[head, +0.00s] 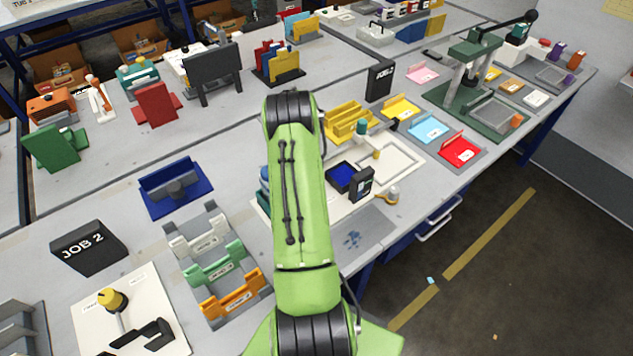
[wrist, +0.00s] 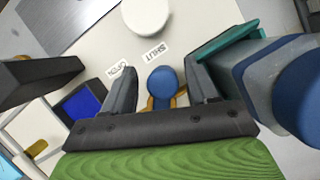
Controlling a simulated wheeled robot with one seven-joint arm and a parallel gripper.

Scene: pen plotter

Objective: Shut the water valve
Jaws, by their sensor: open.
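The water valve shows in the wrist view as a round blue knob (wrist: 162,82) with yellow-orange parts beside its base. A SHUT label (wrist: 153,53) lies just beyond it and an OPEN label (wrist: 117,69) lies to its left, both on a pale panel. My gripper (wrist: 161,72) is open, with one dark finger on each side of the knob. Gaps show between the knob and both fingers; I cannot tell how far above the panel the fingertips are. The knob's base is partly hidden by the gripper body. In the head view my green arm hides the gripper and the valve.
In the wrist view a white round part (wrist: 147,14) stands beyond the labels. Blue and grey blocks (wrist: 240,75) crowd the right finger. A dark block (wrist: 38,70) and a blue pad (wrist: 85,103) lie left. Racks and a JOB 2 sign (head: 90,245) occupy the bench.

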